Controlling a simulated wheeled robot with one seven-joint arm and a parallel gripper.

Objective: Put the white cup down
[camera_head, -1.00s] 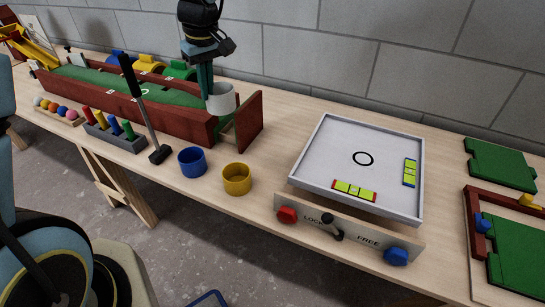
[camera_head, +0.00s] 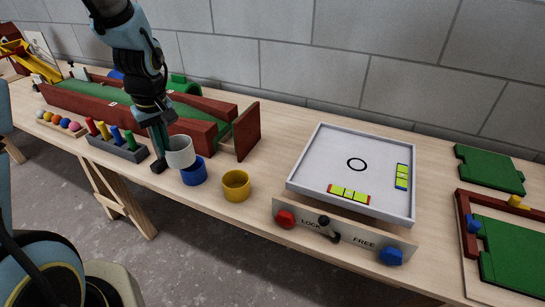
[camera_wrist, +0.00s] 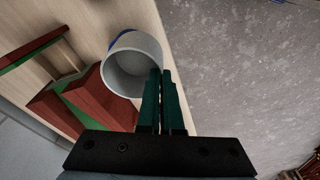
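My gripper (camera_head: 163,147) is shut on the white cup (camera_head: 181,153), pinching one side of its wall. In the wrist view the two dark green fingers (camera_wrist: 160,90) close at the rim of the white cup (camera_wrist: 128,72), whose open mouth faces the camera and looks empty. In the head view the white cup overlaps the upper back part of the blue cup (camera_head: 195,175), so it is over or just behind it. I cannot tell whether they touch. A blue edge (camera_wrist: 121,37) shows beyond the white cup in the wrist view.
A yellow cup (camera_head: 236,185) stands right of the blue one. The red-walled green lane (camera_head: 194,131) lies behind.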

